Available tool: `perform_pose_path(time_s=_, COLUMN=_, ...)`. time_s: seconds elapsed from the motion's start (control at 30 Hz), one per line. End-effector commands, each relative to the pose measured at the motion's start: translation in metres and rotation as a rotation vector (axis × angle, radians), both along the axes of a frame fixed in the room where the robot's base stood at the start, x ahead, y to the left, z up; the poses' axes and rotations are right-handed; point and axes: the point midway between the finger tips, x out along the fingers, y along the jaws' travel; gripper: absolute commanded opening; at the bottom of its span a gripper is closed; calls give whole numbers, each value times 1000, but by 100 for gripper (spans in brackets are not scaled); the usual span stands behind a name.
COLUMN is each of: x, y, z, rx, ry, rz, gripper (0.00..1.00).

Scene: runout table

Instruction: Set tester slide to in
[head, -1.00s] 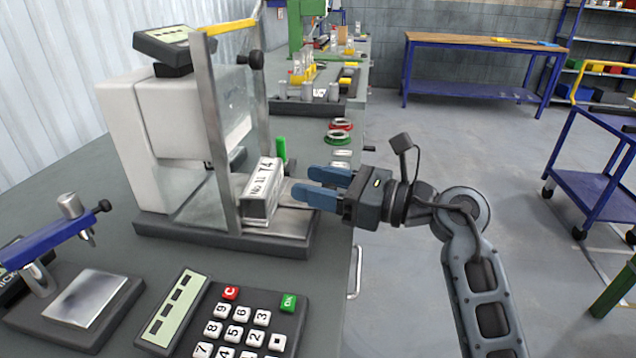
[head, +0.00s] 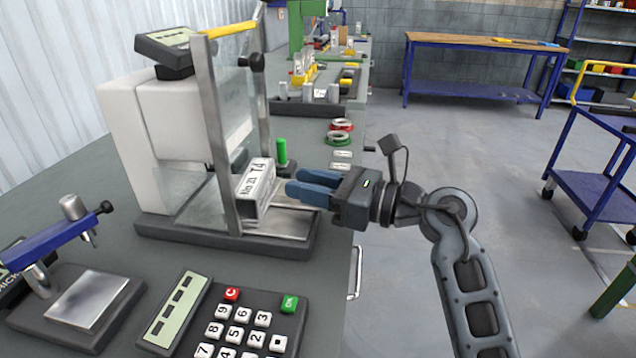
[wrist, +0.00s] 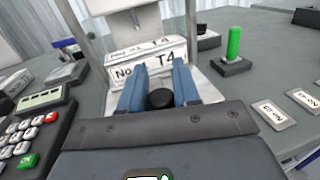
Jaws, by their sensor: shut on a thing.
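The tester (head: 180,110) is a white machine with a metal frame on a dark base (head: 180,232). Its slide, a pale metal plate (head: 290,222), sticks out of the front of the frame. A white block labelled T4 (head: 258,186) sits at the slide's inner end, by the frame opening; it also shows in the wrist view (wrist: 128,70). My gripper (head: 297,188) reaches in from the right, over the slide. In the wrist view, its blue fingers are closed around a round black knob (wrist: 160,98) just in front of the block. The fingers hide the knob in the head view.
A green post (head: 282,152) stands just behind the slide. A keypad (head: 240,325) and a blue-armed press (head: 55,245) are nearer on the bench. Small label plates (wrist: 272,113) lie at the bench edge. Open floor (head: 440,200) is at right.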

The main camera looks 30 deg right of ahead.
Motion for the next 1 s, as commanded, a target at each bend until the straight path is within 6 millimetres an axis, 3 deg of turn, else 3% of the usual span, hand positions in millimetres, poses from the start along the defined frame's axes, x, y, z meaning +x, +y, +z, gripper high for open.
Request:
perform_pose_path(time_s=0.17, x=16, y=23, z=2, rx=-1, ry=0, rz=1, gripper=0)
perform_pose_path(time_s=0.43, x=17, y=24, z=0, rx=-2, ry=-1, rz=-1, gripper=0)
perform_pose_path(time_s=0.47, x=17, y=24, z=0, rx=-2, ry=-1, rz=-1, gripper=34)
perform_pose_path(time_s=0.6, x=17, y=24, z=0, rx=-2, ry=-1, rz=-1, gripper=48)
perform_pose_path(time_s=0.67, x=17, y=24, z=0, rx=-1, ry=0, rz=-1, gripper=52)
perform_pose_path(time_s=1.0, x=12, y=18, z=0, rx=0, ry=0, rz=-3, gripper=52)
